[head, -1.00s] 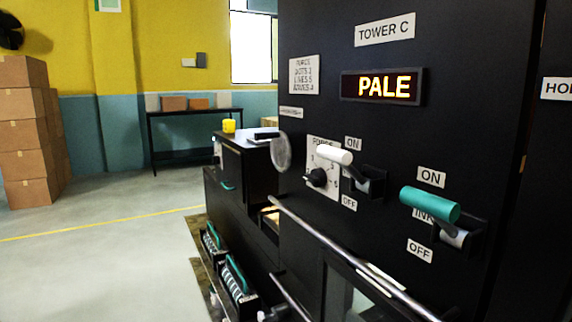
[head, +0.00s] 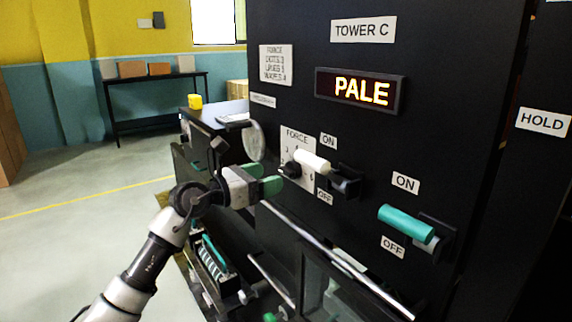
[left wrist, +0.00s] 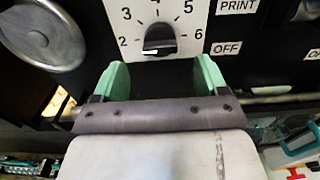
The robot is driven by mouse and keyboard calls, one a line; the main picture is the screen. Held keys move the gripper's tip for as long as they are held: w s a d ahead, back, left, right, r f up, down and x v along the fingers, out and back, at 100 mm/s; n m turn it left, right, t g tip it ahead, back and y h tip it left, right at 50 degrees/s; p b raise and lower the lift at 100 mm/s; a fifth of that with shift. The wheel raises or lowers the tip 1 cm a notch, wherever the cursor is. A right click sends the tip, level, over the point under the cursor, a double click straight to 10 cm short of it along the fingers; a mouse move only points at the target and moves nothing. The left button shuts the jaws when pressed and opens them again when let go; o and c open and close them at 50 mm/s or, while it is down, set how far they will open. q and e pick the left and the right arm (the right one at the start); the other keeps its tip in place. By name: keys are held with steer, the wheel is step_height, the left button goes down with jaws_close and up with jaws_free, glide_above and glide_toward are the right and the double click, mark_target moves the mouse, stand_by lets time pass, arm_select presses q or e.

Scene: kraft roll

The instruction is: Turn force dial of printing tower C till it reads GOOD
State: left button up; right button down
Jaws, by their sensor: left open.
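The force dial (head: 291,170) is a small black knob on a white numbered plate on the dark front of tower C. In the left wrist view the dial (left wrist: 159,38) shows numbers around it and a white mark at its lower left; the exact reading is hard to tell. The tower's display (head: 360,91) reads PALE in glowing letters. My left gripper (head: 271,178) has green fingertips and is just left of the dial in the head view. In the left wrist view the gripper (left wrist: 160,76) is open and empty, its fingers apart below the dial. My right gripper is out of view.
A white-handled ON/OFF lever (head: 311,163) sits close right of the dial, and a teal-handled lever (head: 405,223) farther right. A metal handwheel (head: 254,141) is to the left. A long metal rail (head: 335,258) runs below. A force chart (head: 277,65) hangs above.

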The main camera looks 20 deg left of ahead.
mark_target(284, 173)
arm_select(q)
steer(key=p+x, duration=0.1)
steer(key=x, duration=0.3)
steer(key=shift+w+d+r, duration=0.15)
steer(key=shift+w+d, duration=0.1)
steer(key=shift+w, duration=0.05)
steer(key=shift+p+x, duration=0.4)
steer(key=shift+x, duration=0.4)
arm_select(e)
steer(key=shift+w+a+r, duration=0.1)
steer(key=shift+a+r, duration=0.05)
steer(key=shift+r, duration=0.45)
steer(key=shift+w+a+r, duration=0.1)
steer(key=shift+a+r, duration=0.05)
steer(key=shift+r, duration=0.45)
